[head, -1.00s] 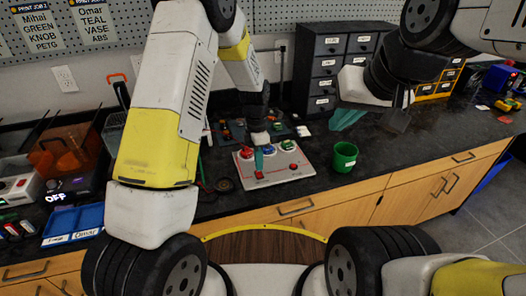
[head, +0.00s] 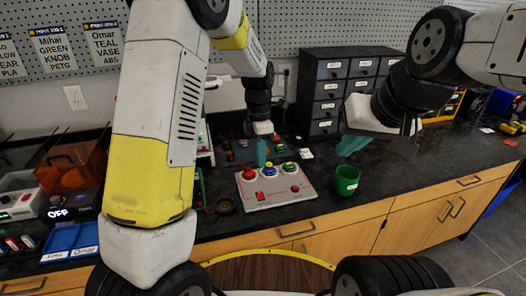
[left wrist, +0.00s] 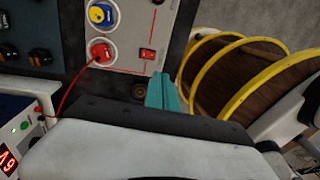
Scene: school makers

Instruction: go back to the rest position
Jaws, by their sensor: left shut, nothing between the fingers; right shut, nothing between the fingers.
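My left gripper (head: 262,152) is shut and empty, its teal fingers pointing down in front of the far edge of a grey control panel (head: 255,203) in the head view. In the left wrist view its shut fingers (left wrist: 164,92) show beside the panel (left wrist: 125,60). My right gripper (head: 353,145) is shut and empty, in front of the dark drawer cabinet and over the counter to the right of the panel; its wrist partly hides it.
The panel has red, blue and green knobs and a red switch. A green cup (head: 347,180) stands right of it on the black counter (head: 420,170). A drawer cabinet (head: 327,100) stands behind. A blue tray (head: 70,240) and an orange-lidded machine (head: 70,165) are at left.

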